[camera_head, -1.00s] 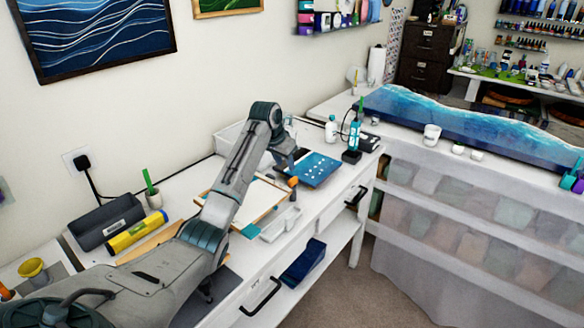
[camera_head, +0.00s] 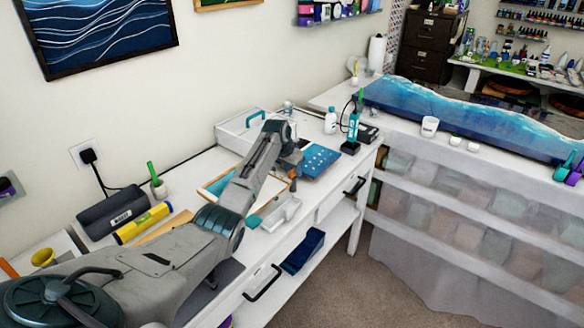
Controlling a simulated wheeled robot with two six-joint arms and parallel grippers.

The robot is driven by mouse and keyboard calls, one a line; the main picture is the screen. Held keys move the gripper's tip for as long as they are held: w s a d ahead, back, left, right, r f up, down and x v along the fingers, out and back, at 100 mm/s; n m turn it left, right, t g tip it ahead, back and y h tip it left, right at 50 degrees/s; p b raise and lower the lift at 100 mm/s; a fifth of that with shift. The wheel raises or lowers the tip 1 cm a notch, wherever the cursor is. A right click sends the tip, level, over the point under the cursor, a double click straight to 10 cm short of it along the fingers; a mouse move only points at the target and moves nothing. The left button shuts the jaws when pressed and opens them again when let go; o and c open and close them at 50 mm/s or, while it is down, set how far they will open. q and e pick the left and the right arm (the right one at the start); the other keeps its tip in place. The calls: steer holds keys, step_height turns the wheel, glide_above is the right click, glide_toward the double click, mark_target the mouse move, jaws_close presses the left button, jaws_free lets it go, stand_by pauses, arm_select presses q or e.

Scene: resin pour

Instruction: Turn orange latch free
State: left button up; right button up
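A small orange piece (camera_head: 292,175), perhaps the latch, shows just below the end of my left arm, between a wood-edged tray and a blue panel. My arm hides part of it and its exact shape is too small to tell. My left gripper (camera_head: 291,165) points down close above it; whether they touch cannot be told. Its fingers are too small and hidden to show if they are open. The wood-edged tray (camera_head: 215,187) lies partly behind my forearm. A white box (camera_head: 232,135) with a teal handle stands behind. My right gripper is not in view.
The blue panel (camera_head: 320,162) with white dots lies right of my wrist. A small white tray (camera_head: 283,212) sits near the front edge. A teal bottle (camera_head: 353,130) and a white bottle (camera_head: 331,122) stand farther right. A yellow roll (camera_head: 142,222) lies left.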

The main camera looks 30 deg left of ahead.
arm_select(q)
steer(key=shift+f, duration=0.1)
steer(key=c, duration=0.3)
jaws_close()
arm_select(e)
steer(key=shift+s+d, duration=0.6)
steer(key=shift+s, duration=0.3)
